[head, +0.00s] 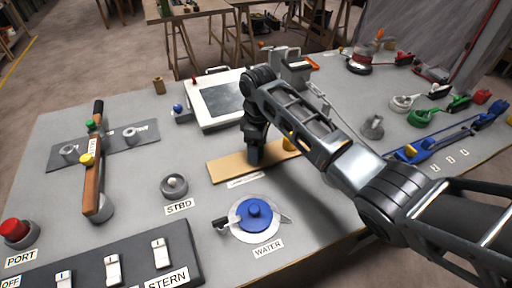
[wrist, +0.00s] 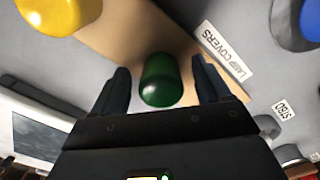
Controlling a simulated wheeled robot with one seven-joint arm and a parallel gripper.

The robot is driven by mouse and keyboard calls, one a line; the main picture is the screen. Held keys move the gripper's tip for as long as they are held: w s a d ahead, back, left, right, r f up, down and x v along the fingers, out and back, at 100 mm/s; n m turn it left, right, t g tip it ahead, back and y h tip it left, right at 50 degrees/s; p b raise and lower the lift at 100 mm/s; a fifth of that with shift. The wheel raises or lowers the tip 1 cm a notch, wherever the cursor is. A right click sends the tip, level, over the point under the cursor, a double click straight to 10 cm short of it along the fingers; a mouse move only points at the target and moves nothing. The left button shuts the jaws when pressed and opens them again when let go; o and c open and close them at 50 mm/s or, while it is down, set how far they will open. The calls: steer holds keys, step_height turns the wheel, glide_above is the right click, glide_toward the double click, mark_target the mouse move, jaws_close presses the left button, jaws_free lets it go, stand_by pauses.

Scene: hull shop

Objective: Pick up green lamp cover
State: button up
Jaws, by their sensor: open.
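The green lamp cover (wrist: 161,80) shows in the wrist view as a small dark green dome-ended cap on a tan board (wrist: 125,28). My gripper (wrist: 161,85) is open, with one finger on each side of the cover. Small gaps show between the cover and both fingers. In the head view my gripper (head: 254,158) points down over the tan board (head: 225,170) and hides the green cover.
A label reading LAMP COVERS (wrist: 222,50) is at the board's edge. A blue WATER valve (head: 255,214) stands in front.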

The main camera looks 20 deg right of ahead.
steer(key=c, duration=1)
steer(key=shift+r, duration=0.15)
steer(key=shift+r, duration=0.25)
steer(key=r, duration=0.3)
steer(key=shift+s+r+b, duration=0.2)
steer(key=shift+r+b, duration=0.1)
steer(key=shift+b, duration=0.05)
steer(key=shift+s+d+r+p, duration=0.55)
steer(key=shift+s+r, duration=0.55)
steer(key=shift+s, duration=0.7)
steer(key=shift+s+d+r+p, duration=0.35)
steer(key=shift+s+r+p, duration=0.65)
steer(key=shift+s, duration=0.85)
steer(key=shift+s+d+r+p, duration=0.45)
steer(key=shift+s+r, duration=0.8)
steer(key=shift+s, duration=0.55)
